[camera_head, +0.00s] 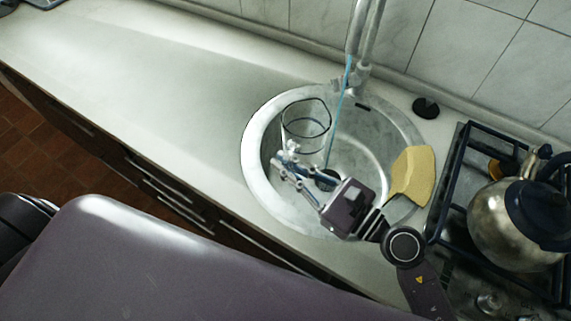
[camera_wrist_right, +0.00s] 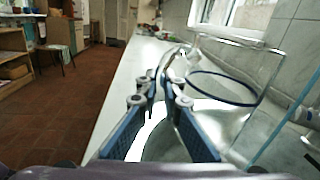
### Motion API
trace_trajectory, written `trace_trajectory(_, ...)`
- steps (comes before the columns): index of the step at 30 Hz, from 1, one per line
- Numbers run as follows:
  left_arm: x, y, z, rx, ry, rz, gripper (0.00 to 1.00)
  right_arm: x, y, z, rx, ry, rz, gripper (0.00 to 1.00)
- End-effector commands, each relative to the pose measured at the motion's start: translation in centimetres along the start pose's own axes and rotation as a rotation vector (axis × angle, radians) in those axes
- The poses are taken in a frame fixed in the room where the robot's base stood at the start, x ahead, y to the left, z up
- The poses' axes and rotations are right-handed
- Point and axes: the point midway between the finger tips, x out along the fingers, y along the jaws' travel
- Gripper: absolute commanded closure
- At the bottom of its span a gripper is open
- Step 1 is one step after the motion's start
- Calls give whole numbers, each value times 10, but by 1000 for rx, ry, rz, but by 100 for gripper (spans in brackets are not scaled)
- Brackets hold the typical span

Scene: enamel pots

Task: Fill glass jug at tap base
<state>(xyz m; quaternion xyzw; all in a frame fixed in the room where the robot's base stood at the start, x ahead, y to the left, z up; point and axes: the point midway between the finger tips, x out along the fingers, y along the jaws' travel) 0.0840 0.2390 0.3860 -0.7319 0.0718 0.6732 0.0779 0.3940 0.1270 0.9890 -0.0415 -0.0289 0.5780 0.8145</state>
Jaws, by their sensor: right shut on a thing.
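The clear glass jug (camera_head: 305,128), with a dark rim, is held over the left part of the round steel sink (camera_head: 256,150). My right gripper (camera_head: 284,160) is shut on the jug at its near side, apparently at the handle. In the wrist view the right gripper's fingers (camera_wrist_right: 160,92) close in front of the jug (camera_wrist_right: 222,88). The tap (camera_head: 362,75) stands at the sink's back edge. A thin blue water stream (camera_head: 341,105) falls from it, passing just right of the jug in the head view. Whether the jug holds water is unclear. My left gripper is out of view.
A black plug (camera_head: 426,107) sits on the counter behind. A metal kettle (camera_head: 510,225) stands on the hob at right. The counter (camera_head: 150,85) left of the sink is clear.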

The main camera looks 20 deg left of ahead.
Motion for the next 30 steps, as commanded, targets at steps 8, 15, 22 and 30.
trace_trajectory(8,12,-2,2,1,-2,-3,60,-2,-34,-3,-6,-3,-4,100)
trace_trajectory(15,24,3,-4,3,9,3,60,-4,-62,-7,-6,-3,-2,100)
trace_trajectory(22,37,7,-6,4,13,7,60,-5,-88,-10,-5,-3,-3,100)
trace_trajectory(30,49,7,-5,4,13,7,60,-7,-111,-11,-4,-3,-2,100)
